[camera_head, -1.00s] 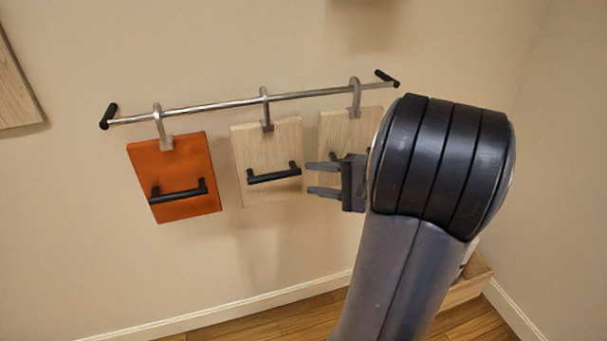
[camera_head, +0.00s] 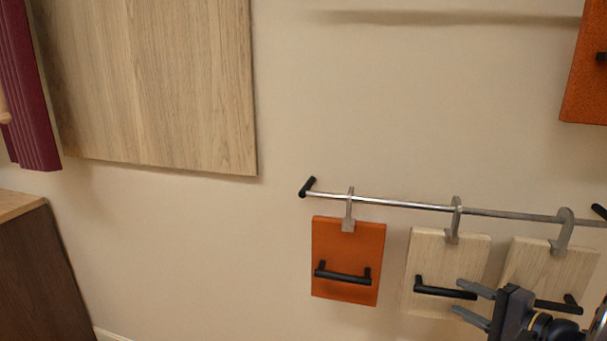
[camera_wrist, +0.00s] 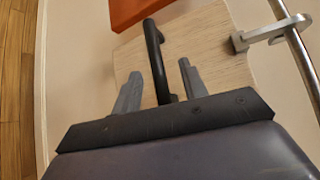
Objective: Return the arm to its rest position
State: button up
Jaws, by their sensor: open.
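My gripper (camera_head: 458,297) is at the lower right in the head view, its two grey fingers apart and pointing left. The fingertips appear over the right part of the middle pale wooden board (camera_head: 455,252), near the right end of its black handle (camera_head: 440,289). In the wrist view my gripper (camera_wrist: 160,70) is open, with the black handle (camera_wrist: 156,50) showing between the fingers and the pale board (camera_wrist: 208,50) behind it. I cannot tell whether the fingers are around the handle or in front of it. Most of my arm is out of the head view.
A metal rail (camera_head: 400,204) on the wall carries hooks. An orange board (camera_head: 345,245) hangs left of the middle board, another pale board (camera_head: 540,262) right. A wooden panel (camera_head: 150,85), a dark cabinet (camera_head: 40,275) and another orange piece (camera_head: 588,75) surround clear wall.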

aim_at(449, 290)
jog(key=x, duration=0.4)
jog(key=shift+f+b, duration=0.1)
jog(key=shift+b, duration=0.2)
jog(key=shift+w+a+r+p, duration=0.1)
jog(key=shift+w+r+p, duration=0.1)
jog(key=shift+r+p, duration=0.1)
jog(key=shift+r, duration=0.3)
jog(key=shift+s, duration=0.1)
